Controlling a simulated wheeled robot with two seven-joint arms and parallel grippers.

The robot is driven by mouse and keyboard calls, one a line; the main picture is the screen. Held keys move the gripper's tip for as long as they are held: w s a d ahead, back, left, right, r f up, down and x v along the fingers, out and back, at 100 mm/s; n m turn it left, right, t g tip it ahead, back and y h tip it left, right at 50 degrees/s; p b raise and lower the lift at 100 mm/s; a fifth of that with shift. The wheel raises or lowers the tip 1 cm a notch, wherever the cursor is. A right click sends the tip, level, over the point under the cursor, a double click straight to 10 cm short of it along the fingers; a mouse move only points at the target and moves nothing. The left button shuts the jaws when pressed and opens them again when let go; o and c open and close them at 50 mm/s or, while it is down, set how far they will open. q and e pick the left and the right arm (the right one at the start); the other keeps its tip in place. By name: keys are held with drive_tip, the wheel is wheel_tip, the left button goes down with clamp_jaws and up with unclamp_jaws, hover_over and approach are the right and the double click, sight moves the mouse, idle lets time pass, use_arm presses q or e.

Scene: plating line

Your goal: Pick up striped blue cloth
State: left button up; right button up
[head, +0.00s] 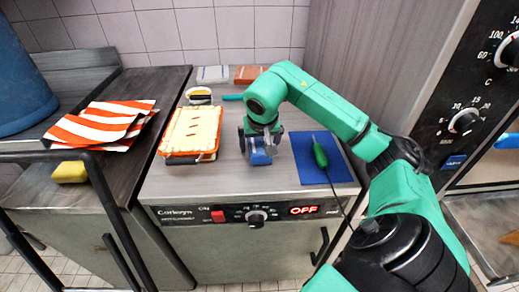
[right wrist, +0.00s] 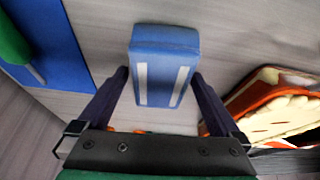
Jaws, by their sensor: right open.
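The striped blue cloth (right wrist: 164,50) is a folded blue block with two white stripes, lying on the grey counter. In the head view the cloth (head: 260,157) shows just below my right gripper (head: 260,145), partly hidden by it. My right gripper is open, pointing down. In the right wrist view its fingers (right wrist: 160,78) stand on either side of the near part of the cloth, with a gap visible at each side. Whether the fingertips are at the counter's height I cannot tell. My left gripper is not in view.
An orange-edged tray (head: 192,132) with a pale top is left of the cloth. A blue mat (head: 335,168) with a green-handled tool (head: 320,153) is right. White-and-blue (head: 213,75) and rust-red (head: 249,75) folded items lie at the back. Red-striped cloth (head: 100,125) lies far left.

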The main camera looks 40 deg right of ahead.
drive_tip(key=shift+f, duration=0.15)
drive_tip(key=c, duration=1.3)
